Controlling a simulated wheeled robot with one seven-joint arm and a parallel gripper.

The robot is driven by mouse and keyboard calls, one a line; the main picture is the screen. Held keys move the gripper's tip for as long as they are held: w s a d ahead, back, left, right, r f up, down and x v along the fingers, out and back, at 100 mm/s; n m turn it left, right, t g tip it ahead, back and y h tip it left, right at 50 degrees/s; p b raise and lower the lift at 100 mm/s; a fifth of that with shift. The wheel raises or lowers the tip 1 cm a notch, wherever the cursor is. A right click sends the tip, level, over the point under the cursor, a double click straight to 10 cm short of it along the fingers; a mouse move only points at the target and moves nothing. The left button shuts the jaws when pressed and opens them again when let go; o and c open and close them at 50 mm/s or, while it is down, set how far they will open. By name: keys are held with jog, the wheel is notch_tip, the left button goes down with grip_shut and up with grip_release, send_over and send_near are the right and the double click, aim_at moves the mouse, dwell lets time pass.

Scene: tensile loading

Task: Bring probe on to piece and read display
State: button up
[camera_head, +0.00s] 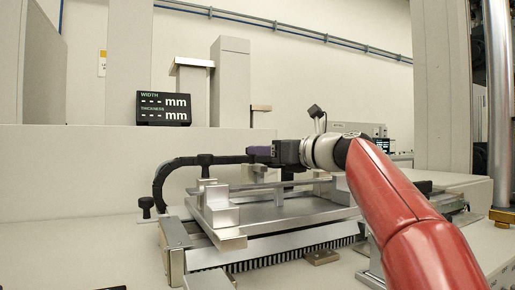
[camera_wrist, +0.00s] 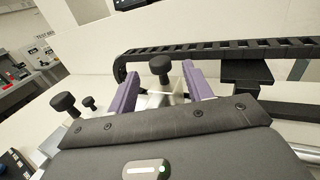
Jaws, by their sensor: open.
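The display (camera_head: 164,108) stands on the ledge at the back left. Its WIDTH and THICKNESS lines both show dashes before "mm". The measuring fixture (camera_head: 290,214) is a metal stage with raised blocks. A thin flat bar (camera_head: 262,186), seemingly the piece, lies across them. My gripper (camera_head: 258,151) is above the fixture. In the wrist view, its purple fingers are apart, with a black knob (camera_wrist: 160,66) on a metal block showing between them. I cannot tell whether the fingers touch it. The probe cannot be clearly told apart; my gripper and arm hide part of the fixture.
A black cable chain (camera_head: 172,172) curves up at the fixture's left and runs behind my gripper. More black knobs (camera_wrist: 64,104) stand at the left in the wrist view. A tall grey column (camera_head: 230,80) rises behind. The tabletop at front left (camera_head: 80,235) is mostly clear.

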jog(key=shift+x, duration=1.4)
jog(key=c, duration=0.9)
jog(key=shift+o, duration=0.2)
jog(key=s+d+b, duration=0.1)
jog(key=s+d, duration=0.1)
jog(key=s, duration=0.4)
jog(key=shift+s+d, duration=0.35)
jog(key=shift+d, duration=0.05)
jog(key=o, duration=0.9)
jog(key=shift+c, duration=0.2)
